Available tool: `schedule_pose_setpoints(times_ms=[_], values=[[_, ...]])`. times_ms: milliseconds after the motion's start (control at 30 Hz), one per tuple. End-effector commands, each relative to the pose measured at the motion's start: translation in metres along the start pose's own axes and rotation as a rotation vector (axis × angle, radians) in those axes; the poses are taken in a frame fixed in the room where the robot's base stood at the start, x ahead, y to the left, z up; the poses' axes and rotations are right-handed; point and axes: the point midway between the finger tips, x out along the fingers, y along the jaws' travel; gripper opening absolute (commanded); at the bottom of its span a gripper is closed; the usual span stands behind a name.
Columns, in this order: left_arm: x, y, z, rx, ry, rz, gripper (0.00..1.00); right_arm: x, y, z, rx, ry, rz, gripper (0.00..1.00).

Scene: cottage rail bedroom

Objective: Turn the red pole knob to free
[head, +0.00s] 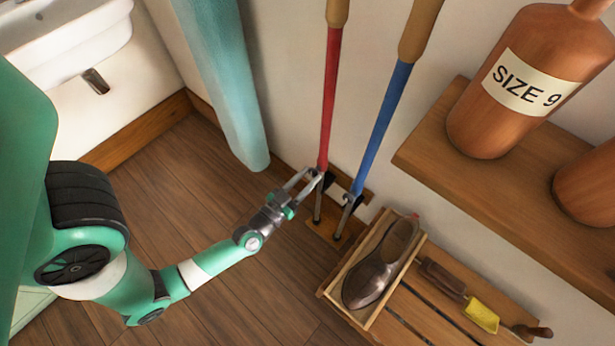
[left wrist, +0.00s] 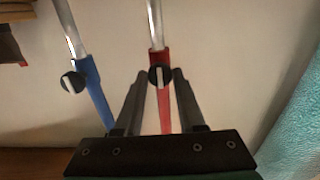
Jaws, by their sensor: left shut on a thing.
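The red pole (head: 329,105) leans upright against the wall with a wooden handle at its top. Its round black knob (left wrist: 160,76) has a white line that runs about vertical, nearly along the pole, in the left wrist view. My left gripper (head: 315,177) reaches the lower end of the red pole, its fingers on both sides of the knob and shut on it. In the left wrist view the two dark fingers flank the red pole. My right gripper is not in view.
A blue pole (head: 384,120) with its own black knob (left wrist: 72,82) stands close beside the red one. A teal curtain (head: 225,80) hangs on the other side. A shoe (head: 382,265) in a wooden tray (head: 366,324) and a shelf (head: 440,140) with a copper bottle (head: 520,80) stand to the right.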

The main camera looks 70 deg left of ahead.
Motion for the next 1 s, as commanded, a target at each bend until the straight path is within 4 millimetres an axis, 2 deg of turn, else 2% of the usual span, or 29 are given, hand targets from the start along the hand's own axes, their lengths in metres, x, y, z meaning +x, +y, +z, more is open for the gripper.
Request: schedule_pose_setpoints(times_ms=[367,1000], values=[[0.0002,0.0,-0.0002,-0.105,0.0,0.0,0.0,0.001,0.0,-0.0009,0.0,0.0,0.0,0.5],[0.0002,0.0001,0.0005,-0.667,0.0,0.0,0.0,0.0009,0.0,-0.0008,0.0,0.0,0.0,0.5]])
